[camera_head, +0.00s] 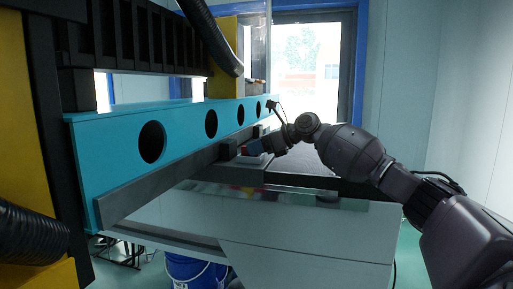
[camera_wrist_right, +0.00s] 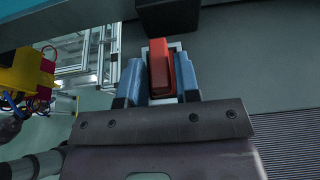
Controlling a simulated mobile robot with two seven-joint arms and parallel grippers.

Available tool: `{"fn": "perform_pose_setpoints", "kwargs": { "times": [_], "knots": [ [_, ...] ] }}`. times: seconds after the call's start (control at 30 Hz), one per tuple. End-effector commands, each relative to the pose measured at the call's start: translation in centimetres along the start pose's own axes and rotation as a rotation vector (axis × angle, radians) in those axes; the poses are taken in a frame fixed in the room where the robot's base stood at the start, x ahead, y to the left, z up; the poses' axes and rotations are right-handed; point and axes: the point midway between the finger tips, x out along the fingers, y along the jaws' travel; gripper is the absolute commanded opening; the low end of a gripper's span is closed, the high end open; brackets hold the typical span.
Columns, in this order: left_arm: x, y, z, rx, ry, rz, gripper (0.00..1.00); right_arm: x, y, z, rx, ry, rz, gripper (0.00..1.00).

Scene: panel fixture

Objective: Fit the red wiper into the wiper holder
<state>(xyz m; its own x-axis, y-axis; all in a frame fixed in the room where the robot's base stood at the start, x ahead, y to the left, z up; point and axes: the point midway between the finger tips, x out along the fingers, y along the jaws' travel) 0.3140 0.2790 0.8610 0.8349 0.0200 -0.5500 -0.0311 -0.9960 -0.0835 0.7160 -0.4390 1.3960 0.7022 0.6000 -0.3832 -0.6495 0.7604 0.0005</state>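In the right wrist view the red wiper (camera_wrist_right: 160,67) is a red block lying lengthwise between the two blue fingers of my right gripper (camera_wrist_right: 158,78). A white frame, which looks like the wiper holder (camera_wrist_right: 144,47), shows around the wiper's far end and sides. I cannot tell whether the wiper is seated in it or above it. The fingers flank the wiper closely; a narrow light strip shows on its left side, and contact is unclear. My left gripper is not in view.
A long turquoise beam (camera_head: 180,135) with round holes runs behind my right gripper, with a grey rail (camera_head: 160,187) along its lower edge. A dark flat surface (camera_head: 310,173) lies to the right. A blue bucket (camera_head: 195,270) stands below.

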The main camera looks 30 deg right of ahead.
Motion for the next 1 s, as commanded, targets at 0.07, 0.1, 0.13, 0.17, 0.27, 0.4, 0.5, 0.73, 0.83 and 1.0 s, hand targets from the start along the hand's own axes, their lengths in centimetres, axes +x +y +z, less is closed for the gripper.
{"fn": "perform_pose_setpoints", "kwargs": {
  "times": [0.07, 0.1, 0.13, 0.17, 0.27, 0.4, 0.5, 0.73, 0.83, 1.0],
  "knots": [
    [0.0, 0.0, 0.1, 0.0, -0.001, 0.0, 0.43, -0.3, 0.0, 0.3, -0.001, -0.002, -0.002, 0.44],
    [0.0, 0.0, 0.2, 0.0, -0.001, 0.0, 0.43, -0.6, -0.1, 0.2, -0.001, -0.002, -0.003, 0.44],
    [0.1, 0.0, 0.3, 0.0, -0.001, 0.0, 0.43, -0.9, -0.1, 0.2, -0.001, -0.003, -0.004, 0.44],
    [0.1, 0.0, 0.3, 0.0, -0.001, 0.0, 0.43, -1.3, -0.1, 0.2, -0.002, -0.003, -0.004, 0.44],
    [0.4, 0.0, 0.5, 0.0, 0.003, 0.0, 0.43, -2.9, -0.1, 0.1, -0.002, -0.001, -0.004, 0.44],
    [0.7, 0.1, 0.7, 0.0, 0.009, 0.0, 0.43, -5.6, -0.1, 0.0, -0.001, 0.0, -0.005, 0.44],
    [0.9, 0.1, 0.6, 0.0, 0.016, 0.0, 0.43, -7.5, 0.0, 0.0, -0.001, 0.0, -0.003, 0.44],
    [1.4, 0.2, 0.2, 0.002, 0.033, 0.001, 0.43, -10.9, -0.1, 0.1, 0.0, -0.001, -0.002, 0.44],
    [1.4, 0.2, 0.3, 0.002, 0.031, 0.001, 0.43, -11.7, 0.0, 0.1, -0.001, 0.0, -0.002, 0.44],
    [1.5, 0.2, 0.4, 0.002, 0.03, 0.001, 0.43, -12.1, 0.0, 0.2, 0.0, -0.001, 0.0, 0.44]
  ]
}}
